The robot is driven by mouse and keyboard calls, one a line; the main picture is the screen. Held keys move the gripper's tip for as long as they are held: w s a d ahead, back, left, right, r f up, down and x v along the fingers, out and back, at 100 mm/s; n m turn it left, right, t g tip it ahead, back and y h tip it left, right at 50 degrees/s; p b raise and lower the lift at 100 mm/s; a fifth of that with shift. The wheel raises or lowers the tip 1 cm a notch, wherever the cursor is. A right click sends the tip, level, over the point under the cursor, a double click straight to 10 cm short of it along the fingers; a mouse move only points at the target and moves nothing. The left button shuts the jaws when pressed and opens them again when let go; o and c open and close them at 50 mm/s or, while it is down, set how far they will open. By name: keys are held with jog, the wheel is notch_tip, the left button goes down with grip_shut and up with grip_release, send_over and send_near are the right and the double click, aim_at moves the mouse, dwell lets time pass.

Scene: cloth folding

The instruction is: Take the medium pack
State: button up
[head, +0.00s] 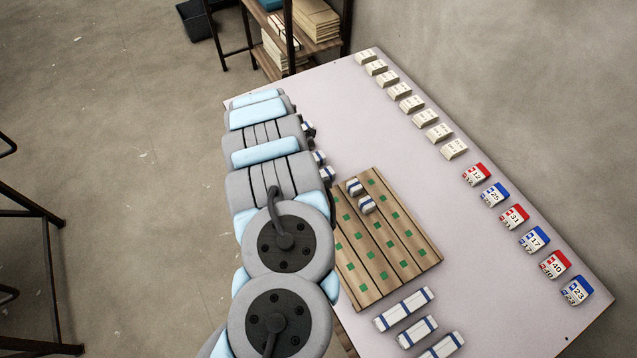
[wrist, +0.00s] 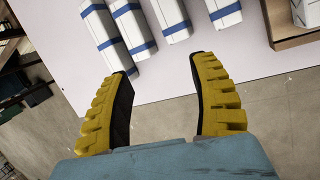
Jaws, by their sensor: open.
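White packs with blue bands differ in length, and I cannot tell for sure which is the medium one. In the wrist view, several lie side by side near the table edge: a left pack (wrist: 100,25), a second (wrist: 132,28), a third (wrist: 170,18) and a right one (wrist: 223,12). My gripper (wrist: 161,68) is open and empty, its yellow fingers apart and short of the packs in the picture. In the head view my arm hides the gripper; pack ends (head: 320,157) show beside the arm. Other banded packs (head: 403,309) lie at the front.
A slatted wooden board (head: 400,262) with green squares holds two small banded packs (head: 366,204). Cream boxes (head: 412,104) and red and blue numbered blocks (head: 534,239) line the table's (head: 330,105) right edge. A shelf (head: 270,65) stands behind. The table's far middle is clear.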

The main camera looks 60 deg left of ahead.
jog(key=w+d+r+n+t+h+b, duration=0.1)
jog(key=d+n+t+h+b, duration=0.15)
jog(key=d, duration=0.45)
jog(key=shift+g+h, duration=0.25)
jog(key=shift+g, duration=0.2)
jog(key=x, duration=0.4)
jog(key=shift+w+f, duration=0.1)
jog(key=shift+f, duration=0.3)
jog(key=shift+x, duration=1.85)
jog(key=shift+b+x, duration=0.3)
jog(key=shift+x, duration=0.55)
jog(key=shift+w+f, duration=0.25)
jog(key=shift+f, duration=0.15)
jog(key=shift+w+f, duration=0.15)
jog(key=shift+f, duration=0.25)
jog(key=shift+w+a+f, duration=0.15)
jog(key=shift+a+f, duration=0.05)
jog(key=shift+f, duration=0.35)
jog(key=shift+b+x, duration=0.55)
jog(key=shift+x, duration=0.7)
jog(key=shift+w+f+b, duration=0.15)
jog(key=shift+f+b, duration=0.2)
jog(key=shift+f, duration=0.35)
